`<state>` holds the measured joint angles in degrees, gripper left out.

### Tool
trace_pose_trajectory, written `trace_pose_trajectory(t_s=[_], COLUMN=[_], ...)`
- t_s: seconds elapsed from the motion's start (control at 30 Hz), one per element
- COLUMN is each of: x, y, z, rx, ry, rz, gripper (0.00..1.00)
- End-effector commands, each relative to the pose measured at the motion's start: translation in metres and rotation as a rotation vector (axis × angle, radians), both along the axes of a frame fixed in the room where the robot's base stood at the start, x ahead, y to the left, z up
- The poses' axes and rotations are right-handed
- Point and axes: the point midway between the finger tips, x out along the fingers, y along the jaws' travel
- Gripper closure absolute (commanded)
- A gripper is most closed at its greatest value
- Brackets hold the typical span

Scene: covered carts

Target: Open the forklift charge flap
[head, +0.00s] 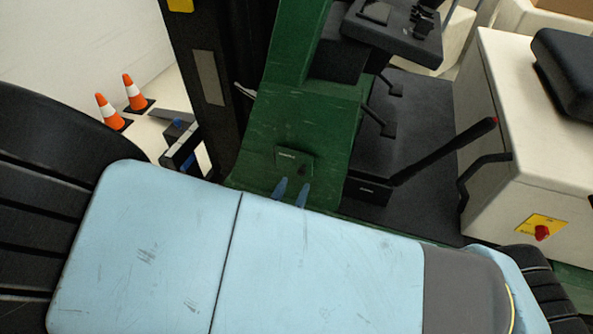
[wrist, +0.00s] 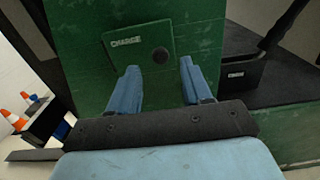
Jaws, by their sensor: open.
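The charge flap (head: 294,160) is a small green plate on the forklift's green side panel, with a white label and a dark round spot. In the wrist view the flap (wrist: 138,51) reads "CHARGE", has a dark round knob or latch at its right, and lies flat against the panel, looking shut. My gripper (head: 291,188) has two blue fingers just below the flap in the head view. In the wrist view my gripper (wrist: 158,75) is open and empty, its fingertips near the flap's lower edge. I cannot tell whether they touch the panel.
The forklift's dark floor (head: 420,130) with pedals and a black lever (head: 445,150) lies to the right. A cream seat box (head: 500,130) carries a red knob on a yellow plate (head: 541,229). Two orange cones (head: 131,92) stand on the floor at left.

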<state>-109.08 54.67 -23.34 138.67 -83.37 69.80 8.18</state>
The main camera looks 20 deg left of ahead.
Motion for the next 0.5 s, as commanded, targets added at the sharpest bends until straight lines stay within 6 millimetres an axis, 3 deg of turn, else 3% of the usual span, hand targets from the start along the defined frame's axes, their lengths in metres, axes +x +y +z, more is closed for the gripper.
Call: trace_pose_trajectory(t_s=[0.2,0.5], x=[0.029,0.041], y=[-0.003,-0.004], z=[0.000,0.000], rx=[0.000,0.000], ry=[-0.001,0.000], rz=[-0.002,0.000], gripper=[0.51,0.51])
